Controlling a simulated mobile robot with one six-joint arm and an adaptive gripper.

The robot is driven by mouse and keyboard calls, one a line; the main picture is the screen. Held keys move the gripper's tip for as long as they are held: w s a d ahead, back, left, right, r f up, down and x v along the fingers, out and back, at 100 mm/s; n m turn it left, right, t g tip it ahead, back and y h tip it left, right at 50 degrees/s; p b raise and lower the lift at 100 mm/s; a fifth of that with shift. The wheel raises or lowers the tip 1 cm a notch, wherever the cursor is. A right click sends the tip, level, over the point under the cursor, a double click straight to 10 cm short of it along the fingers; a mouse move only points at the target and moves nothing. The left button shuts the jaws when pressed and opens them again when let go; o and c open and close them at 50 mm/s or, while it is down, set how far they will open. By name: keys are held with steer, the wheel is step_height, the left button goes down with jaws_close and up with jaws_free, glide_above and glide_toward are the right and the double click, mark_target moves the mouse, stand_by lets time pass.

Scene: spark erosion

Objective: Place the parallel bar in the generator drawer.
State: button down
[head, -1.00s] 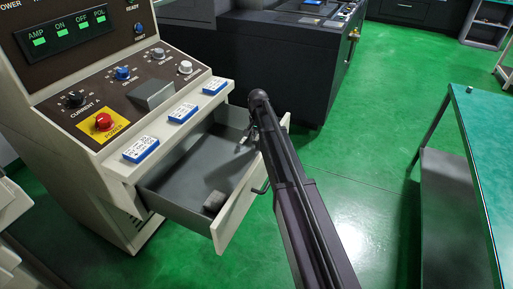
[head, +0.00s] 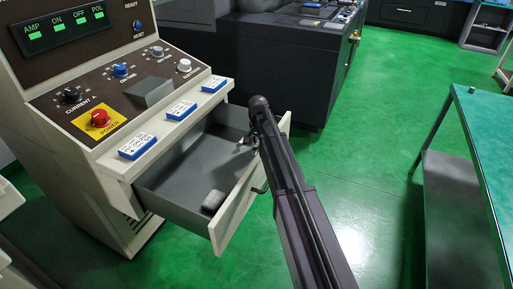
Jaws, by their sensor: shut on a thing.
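The generator drawer (head: 178,187) is pulled open below the control panel, its grey inside facing up. My gripper (head: 250,139) is over the far right part of the drawer, near its front panel, and is small and dark in the picture. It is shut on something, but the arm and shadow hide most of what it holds. I cannot make out the parallel bar clearly. A small grey block (head: 213,201) lies inside the drawer at the near front corner, apart from my gripper.
The generator cabinet (head: 128,62) carries knobs, a red button and several blue-and-white boxes (head: 137,146) on its ledge. The drawer's pale front (head: 234,219) stands out into the aisle. A green-topped table (head: 487,125) is at the right. Most of the drawer floor is clear.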

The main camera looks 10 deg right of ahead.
mark_target(258, 143)
steer(key=shift+f, duration=0.15)
steer(key=c, duration=0.6)
jaws_free()
steer(key=shift+o, duration=0.2)
steer(key=shift+r, duration=0.2)
step_height(258, 143, up, 12)
steer(key=p, duration=1.2)
